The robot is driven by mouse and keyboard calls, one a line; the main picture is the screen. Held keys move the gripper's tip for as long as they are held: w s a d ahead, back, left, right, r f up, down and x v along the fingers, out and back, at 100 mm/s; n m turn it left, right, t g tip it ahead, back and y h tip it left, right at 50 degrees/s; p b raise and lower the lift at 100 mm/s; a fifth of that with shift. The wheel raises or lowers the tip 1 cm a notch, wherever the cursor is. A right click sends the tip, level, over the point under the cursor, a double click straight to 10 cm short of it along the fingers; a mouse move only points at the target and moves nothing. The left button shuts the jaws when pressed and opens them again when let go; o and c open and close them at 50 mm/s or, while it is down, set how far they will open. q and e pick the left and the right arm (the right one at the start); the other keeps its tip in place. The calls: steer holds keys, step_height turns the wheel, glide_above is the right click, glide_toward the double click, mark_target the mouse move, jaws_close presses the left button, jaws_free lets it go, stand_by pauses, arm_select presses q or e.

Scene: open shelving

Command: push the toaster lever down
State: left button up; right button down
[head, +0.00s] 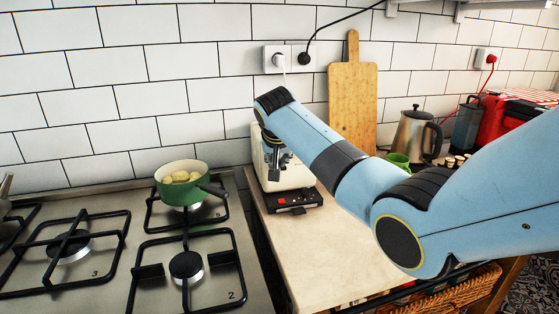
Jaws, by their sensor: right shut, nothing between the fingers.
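The toaster (296,178) is cream-coloured with a black front base carrying a few small red marks. It stands on the pale worktop just right of the hob. My right arm reaches in from the right across the worktop. My right gripper (275,174) points down at the front of the toaster, shut and empty. I cannot tell whether it touches the toaster. I cannot make out the lever; the gripper and arm cover part of the toaster's front and top. My left gripper is not in view.
A gas hob (100,255) with black grates fills the left, with a green pan (182,184) on it. A wooden board (353,105) leans on the tiled wall. A metal kettle (414,135) and green mug (397,161) stand right. The worktop (300,245) before the toaster is clear.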

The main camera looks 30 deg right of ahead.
step_height(320, 180, down, 4)
steer(key=shift+r+b, duration=0.15)
steer(key=shift+b, duration=0.65)
steer(key=shift+r, duration=0.15)
steer(key=s+a+p, duration=0.1)
steer(key=p, duration=0.1)
steer(key=s+r+p, duration=0.1)
steer(key=p, duration=0.1)
steer(key=shift+s+a+p, duration=0.15)
steer(key=shift+a+p, duration=0.2)
steer(key=shift+a, duration=0.05)
steer(key=v, duration=1.2)
